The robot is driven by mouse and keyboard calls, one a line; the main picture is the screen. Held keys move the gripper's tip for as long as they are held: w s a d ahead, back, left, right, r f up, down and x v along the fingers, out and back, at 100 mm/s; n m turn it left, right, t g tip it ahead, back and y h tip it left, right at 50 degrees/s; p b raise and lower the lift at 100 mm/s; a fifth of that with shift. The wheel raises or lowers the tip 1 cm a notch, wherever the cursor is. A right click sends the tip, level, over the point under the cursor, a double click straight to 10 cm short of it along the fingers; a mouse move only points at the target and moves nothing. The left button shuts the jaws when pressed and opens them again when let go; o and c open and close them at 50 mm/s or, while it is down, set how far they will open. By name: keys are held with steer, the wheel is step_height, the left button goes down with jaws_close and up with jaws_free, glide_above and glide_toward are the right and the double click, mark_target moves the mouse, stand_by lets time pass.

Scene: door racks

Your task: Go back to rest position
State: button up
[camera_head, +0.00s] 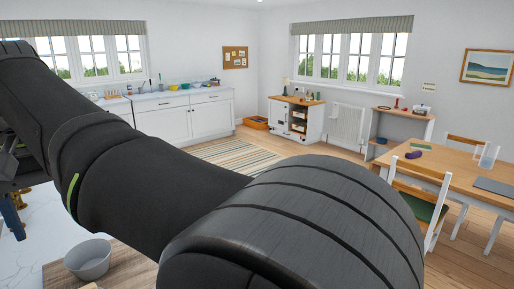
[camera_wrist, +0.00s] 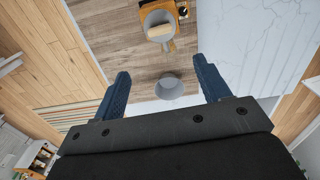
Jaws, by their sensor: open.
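My gripper (camera_wrist: 161,67) shows in the wrist view with its two blue fingers spread wide apart. Nothing is held between them. In the head view my dark arm stretches across the foreground, and a blue part like one finger shows at the left edge; the rest of the gripper there is cut off or hidden.
A grey bowl (camera_head: 90,260) stands on a brown wood-grained surface; a grey bowl (camera_wrist: 169,88) also shows beyond my fingers in the wrist view. Another grey container (camera_wrist: 157,34) has a pale block across it. White marble-patterned counter (camera_wrist: 245,45) lies alongside. A dining table (camera_head: 460,168) stands right.

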step_height(320, 180, down, 16)
steer(key=shift+r, duration=0.15)
stand_by(0.3)
